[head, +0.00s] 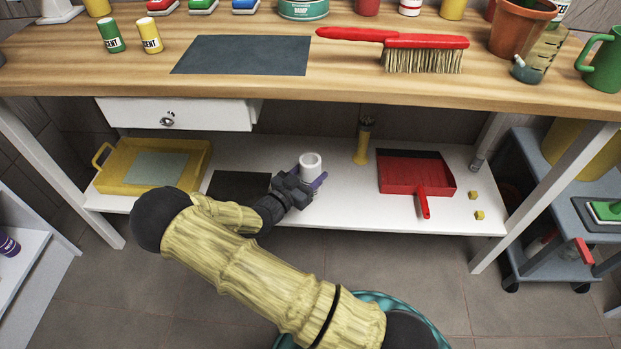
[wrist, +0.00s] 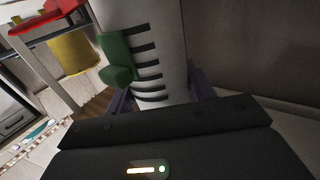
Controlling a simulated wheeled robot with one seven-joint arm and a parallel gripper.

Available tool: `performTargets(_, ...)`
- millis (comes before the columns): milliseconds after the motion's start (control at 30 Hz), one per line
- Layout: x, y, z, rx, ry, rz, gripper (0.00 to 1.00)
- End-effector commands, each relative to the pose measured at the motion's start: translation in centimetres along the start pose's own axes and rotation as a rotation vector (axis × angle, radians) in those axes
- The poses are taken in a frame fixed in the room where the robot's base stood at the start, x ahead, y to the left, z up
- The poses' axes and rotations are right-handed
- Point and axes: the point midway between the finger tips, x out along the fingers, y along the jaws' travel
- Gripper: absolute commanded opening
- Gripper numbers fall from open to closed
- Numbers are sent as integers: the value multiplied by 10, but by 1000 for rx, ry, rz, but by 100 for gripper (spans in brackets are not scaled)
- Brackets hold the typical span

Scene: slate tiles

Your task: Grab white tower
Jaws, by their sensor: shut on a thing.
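The white tower (head: 311,163) is a white cylinder with a hollow top, at the lower white shelf under the workbench. In the wrist view, the white tower (wrist: 146,22) fills the upper middle, with dark slots down its side and a green knob (wrist: 117,60) on its left. My gripper (head: 312,183) is around the tower and shut on it, coming in from the front left. The tower looks upright in the head view. Its lower part is hidden by my gripper, and I cannot tell whether its base touches the shelf.
On the lower shelf (head: 345,213), a yellow tray (head: 198,160) and a dark mat (head: 236,186) lie left of the tower. The wooden bench top (head: 130,75) overhangs.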

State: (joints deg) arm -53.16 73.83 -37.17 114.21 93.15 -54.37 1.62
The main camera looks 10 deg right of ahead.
Motion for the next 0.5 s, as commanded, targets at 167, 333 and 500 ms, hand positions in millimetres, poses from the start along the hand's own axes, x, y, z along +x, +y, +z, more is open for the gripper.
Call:
performTargets(167, 0, 0, -33, 1, -1, 0, 28)
performTargets(333, 0, 0, -40, -1, 0, 0, 28)
performTargets(500, 0, 0, -39, -1, 0, 0, 28)
